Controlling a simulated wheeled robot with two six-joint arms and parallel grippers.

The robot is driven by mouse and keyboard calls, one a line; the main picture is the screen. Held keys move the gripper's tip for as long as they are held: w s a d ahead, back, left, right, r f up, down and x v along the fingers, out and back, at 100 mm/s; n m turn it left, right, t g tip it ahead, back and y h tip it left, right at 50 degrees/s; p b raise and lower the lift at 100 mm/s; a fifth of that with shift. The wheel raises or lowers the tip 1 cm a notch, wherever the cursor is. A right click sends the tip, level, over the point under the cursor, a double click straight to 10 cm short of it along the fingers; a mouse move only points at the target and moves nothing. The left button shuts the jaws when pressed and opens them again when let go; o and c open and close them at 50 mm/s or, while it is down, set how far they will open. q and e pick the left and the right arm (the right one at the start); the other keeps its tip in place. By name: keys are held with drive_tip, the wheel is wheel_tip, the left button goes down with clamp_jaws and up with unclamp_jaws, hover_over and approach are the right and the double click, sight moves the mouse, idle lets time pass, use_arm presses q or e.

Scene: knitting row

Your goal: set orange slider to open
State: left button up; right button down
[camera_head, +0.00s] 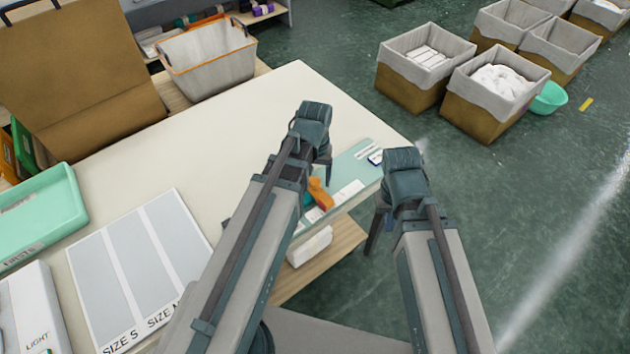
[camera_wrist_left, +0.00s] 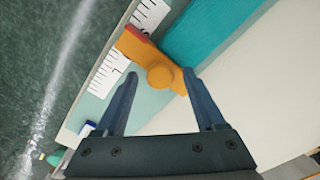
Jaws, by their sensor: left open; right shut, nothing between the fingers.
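The orange slider (camera_head: 321,194) is on a pale green board with white scale strips (camera_head: 348,190) near the table's right edge. In the left wrist view the slider (camera_wrist_left: 158,72) lies ahead of my left gripper (camera_wrist_left: 158,88), across a white marked scale (camera_wrist_left: 108,84) and beside a teal part (camera_wrist_left: 205,38). My left gripper is open; its fingertips point at the slider, with the slider's round knob between their lines. I cannot tell whether they touch it. In the head view my left arm (camera_head: 262,220) partly covers the board and slider. My right gripper (camera_head: 380,212) is shut and empty, beyond the table edge.
The cream table (camera_head: 250,120) is mostly clear in its middle. A size chart (camera_head: 135,265), a mint tray (camera_head: 45,215) and a white box (camera_head: 30,315) stand at left. A lined basket (camera_head: 208,60) is at the back. Lined bins (camera_head: 425,60) stand on the floor.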

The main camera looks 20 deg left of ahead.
use_arm(q)
drive_tip(key=shift+c, duration=0.3)
clamp_jaws()
idle(1.1)
